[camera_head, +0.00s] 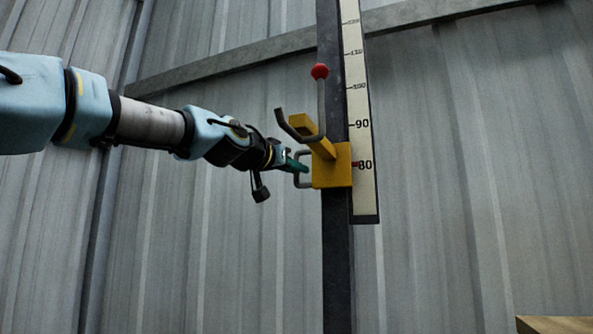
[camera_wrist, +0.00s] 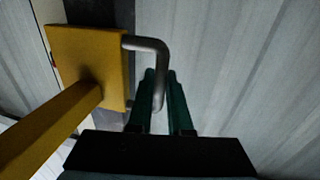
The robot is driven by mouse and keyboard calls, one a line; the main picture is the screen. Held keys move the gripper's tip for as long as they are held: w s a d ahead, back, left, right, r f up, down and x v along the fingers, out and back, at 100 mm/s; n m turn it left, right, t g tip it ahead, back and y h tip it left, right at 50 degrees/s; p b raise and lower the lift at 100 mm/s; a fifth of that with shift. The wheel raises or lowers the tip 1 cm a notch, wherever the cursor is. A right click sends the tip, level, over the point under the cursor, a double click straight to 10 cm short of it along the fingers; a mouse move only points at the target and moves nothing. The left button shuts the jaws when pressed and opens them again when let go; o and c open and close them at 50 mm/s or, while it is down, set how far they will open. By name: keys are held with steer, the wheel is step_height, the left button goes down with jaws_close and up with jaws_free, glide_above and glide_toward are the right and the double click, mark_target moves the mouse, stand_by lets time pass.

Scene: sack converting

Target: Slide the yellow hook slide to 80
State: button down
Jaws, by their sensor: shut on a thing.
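The yellow hook slide (camera_head: 332,168) sits on a dark upright post (camera_head: 338,260). A yellow arm with a grey hook (camera_head: 290,126) sticks out from it, and a grey side handle (camera_head: 299,182) is on its left. A red pointer (camera_head: 356,164) on the slide lies at the 80 mark of the pale scale (camera_head: 361,130). My gripper (camera_head: 303,166) is shut on the handle, left of the slide. In the wrist view the green fingers of my gripper (camera_wrist: 163,90) close around the grey handle (camera_wrist: 158,62), beside the yellow slide block (camera_wrist: 88,55).
A slanted grey beam (camera_head: 230,62) crosses the corrugated wall behind. A wooden edge (camera_head: 555,325) shows at the bottom right. The post below the slide is clear.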

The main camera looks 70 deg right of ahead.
steer(key=shift+f, duration=0.35)
steer(key=c, duration=1.1)
jaws_free()
steer(key=shift+o, duration=1.3)
steer(key=shift+r, duration=0.15)
steer(key=w+a+b, duration=0.2)
steer(key=a+b, duration=0.3)
steer(key=a, duration=0.5)
steer(key=shift+a, duration=0.3)
